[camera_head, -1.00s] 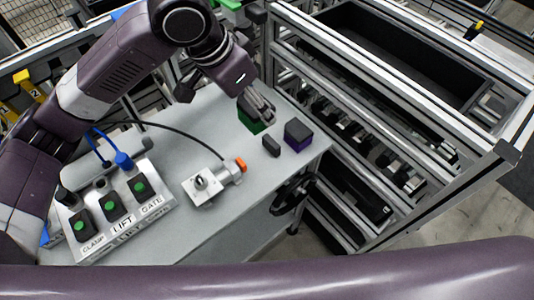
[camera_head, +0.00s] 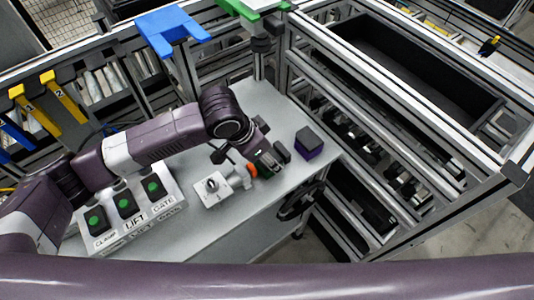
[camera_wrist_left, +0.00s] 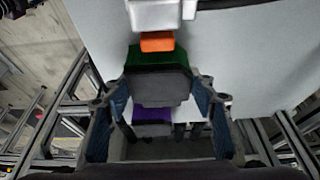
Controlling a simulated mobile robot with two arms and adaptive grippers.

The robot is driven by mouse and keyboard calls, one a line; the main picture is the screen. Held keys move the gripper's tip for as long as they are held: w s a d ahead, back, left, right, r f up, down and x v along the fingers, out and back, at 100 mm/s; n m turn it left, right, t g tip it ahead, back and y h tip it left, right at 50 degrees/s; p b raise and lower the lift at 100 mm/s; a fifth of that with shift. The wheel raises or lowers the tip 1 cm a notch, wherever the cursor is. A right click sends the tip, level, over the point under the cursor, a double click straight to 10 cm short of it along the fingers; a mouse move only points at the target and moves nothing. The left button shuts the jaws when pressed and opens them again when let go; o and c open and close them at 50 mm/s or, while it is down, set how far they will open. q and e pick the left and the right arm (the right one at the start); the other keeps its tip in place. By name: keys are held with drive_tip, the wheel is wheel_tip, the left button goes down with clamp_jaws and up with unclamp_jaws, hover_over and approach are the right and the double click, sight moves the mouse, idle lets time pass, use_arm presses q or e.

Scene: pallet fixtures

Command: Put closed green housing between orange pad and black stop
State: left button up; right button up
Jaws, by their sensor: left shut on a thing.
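My left gripper (camera_head: 262,162) is shut on the green housing (camera_wrist_left: 158,57), which has a grey lid on it. The wrist view shows a finger of the left gripper (camera_wrist_left: 160,105) on each side of the housing. The orange pad (camera_head: 252,169) is on the tip of a grey clamp (camera_head: 214,189). In the wrist view the orange pad (camera_wrist_left: 157,42) is close to the green side; contact is unclear. The black stop (camera_head: 282,152) stands just beyond the gripper, on the opposite side from the pad. The housing's underside is hidden. My right gripper is out of view.
A purple housing with a dark lid (camera_head: 308,142) stands right of the stop. A button box (camera_head: 128,214) is at the left of the grey table (camera_head: 225,235). A metal frame rack (camera_head: 400,150) borders the right side.

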use_arm(q)
drive_tip(key=o, duration=1.2)
drive_tip(key=shift+f, duration=0.15)
drive_tip(key=shift+o, duration=0.2)
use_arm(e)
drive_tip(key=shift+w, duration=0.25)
use_arm(q)
drive_tip(key=shift+r, duration=0.25)
drive_tip(key=b+v, duration=0.1)
drive_tip(key=v, duration=1.1)
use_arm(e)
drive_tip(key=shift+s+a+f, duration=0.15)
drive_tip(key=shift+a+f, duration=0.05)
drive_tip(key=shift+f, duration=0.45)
use_arm(q)
drive_tip(key=shift+f, duration=0.15)
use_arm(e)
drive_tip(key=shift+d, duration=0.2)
